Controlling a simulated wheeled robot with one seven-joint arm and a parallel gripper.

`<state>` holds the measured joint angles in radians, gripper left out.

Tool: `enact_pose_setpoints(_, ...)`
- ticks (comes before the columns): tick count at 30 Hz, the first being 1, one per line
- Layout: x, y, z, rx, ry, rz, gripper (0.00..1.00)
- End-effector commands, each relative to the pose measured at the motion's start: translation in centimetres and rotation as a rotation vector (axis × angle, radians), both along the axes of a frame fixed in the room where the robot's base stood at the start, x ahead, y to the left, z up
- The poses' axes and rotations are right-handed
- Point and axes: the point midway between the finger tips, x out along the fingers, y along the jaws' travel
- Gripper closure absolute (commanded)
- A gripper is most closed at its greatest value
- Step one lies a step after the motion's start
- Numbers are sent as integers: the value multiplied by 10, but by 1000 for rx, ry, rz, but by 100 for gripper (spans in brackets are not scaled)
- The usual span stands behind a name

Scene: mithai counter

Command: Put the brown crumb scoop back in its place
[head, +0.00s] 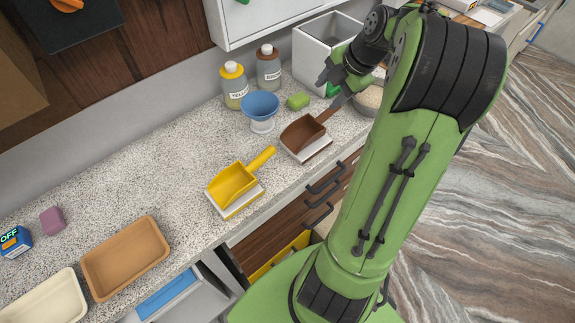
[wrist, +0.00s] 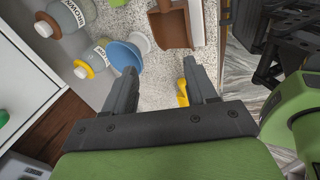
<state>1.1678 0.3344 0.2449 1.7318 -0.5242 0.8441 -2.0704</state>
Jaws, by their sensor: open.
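The brown crumb scoop (head: 301,134) rests on a small white stand (head: 317,152) near the counter's front edge, its handle pointing back right towards my gripper. In the wrist view the brown scoop (wrist: 174,30) shows beyond the fingertips, its top cut off by the frame edge. My gripper (head: 335,84) is open and empty, near the handle end in the head view. In the wrist view my gripper (wrist: 158,74) has its two fingers wide apart with nothing between them that it holds. I cannot tell the exact gap to the handle.
A yellow scoop (head: 232,184) lies on a similar white stand to the left. A blue bowl (head: 261,104), two bottles (head: 234,86), a green block (head: 298,101) and a white bin (head: 314,49) stand close by. A tan tray (head: 126,258) is far left.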

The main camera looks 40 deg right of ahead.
Motion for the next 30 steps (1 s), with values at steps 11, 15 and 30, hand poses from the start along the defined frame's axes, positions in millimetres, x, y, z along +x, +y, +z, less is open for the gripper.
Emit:
enact_pose_setpoints(11,-65,215,58,224,78,-849,43)
enact_pose_setpoints(15,-118,251,55,405,47,-1151,43)
enact_pose_setpoints(30,-160,263,41,610,52,-1417,43)
